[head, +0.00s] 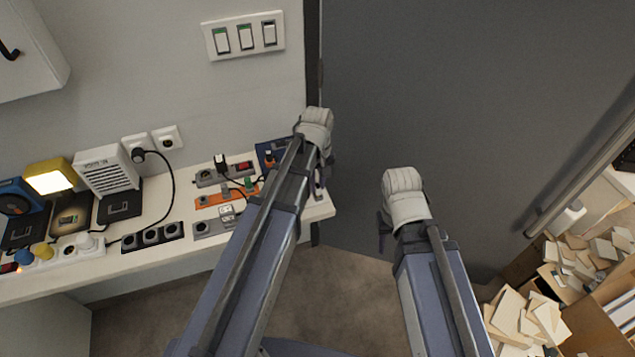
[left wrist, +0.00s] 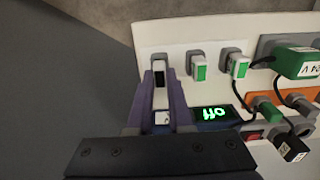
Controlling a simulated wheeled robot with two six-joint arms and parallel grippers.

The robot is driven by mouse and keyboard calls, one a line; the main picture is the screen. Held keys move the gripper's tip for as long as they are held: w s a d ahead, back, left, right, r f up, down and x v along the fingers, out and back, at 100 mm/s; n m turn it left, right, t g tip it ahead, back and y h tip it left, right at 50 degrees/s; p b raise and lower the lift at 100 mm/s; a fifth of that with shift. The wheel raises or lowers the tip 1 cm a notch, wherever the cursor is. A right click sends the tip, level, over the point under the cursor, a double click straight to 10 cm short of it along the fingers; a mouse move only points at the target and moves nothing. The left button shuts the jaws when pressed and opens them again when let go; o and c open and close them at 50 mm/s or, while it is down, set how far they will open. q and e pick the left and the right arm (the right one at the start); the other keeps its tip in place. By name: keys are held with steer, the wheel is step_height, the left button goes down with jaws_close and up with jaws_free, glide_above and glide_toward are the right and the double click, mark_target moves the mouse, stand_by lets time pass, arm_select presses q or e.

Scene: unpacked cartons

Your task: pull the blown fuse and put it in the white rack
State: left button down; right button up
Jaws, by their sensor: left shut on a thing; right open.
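My left gripper (left wrist: 163,103) has its purple fingers on either side of a white fuse with a dark window (left wrist: 160,76). It is shut on this fuse, which lines up with a grey holder; I cannot tell how deep it sits. Two white fuses with green windows, one (left wrist: 198,69) nearer and another (left wrist: 237,67), stand in grey holders beside it. In the head view my left gripper (head: 318,186) is at the table's right end, and its arm hides the fuses. My right gripper (head: 382,240) is open and empty, right of the table. I cannot make out a white rack for certain.
A lit green "OFF" display (left wrist: 213,114) is close beside the gripper. Plugs, cables and an orange strip (head: 213,199) crowd the white table (head: 185,203). A lamp (head: 48,176) and a white heater-like box (head: 106,170) stand left.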

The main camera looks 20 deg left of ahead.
arm_select(q)
steer(key=shift+f+b, duration=0.3)
steer(key=shift+b, duration=0.05)
stand_by(0.5)
steer(key=c, duration=0.8)
jaws_free()
steer(key=shift+o, duration=0.2)
steer(key=shift+r, duration=0.15)
step_height(320, 180, up, 8)
steer(key=p, duration=0.8)
steer(key=shift+f, duration=0.2)
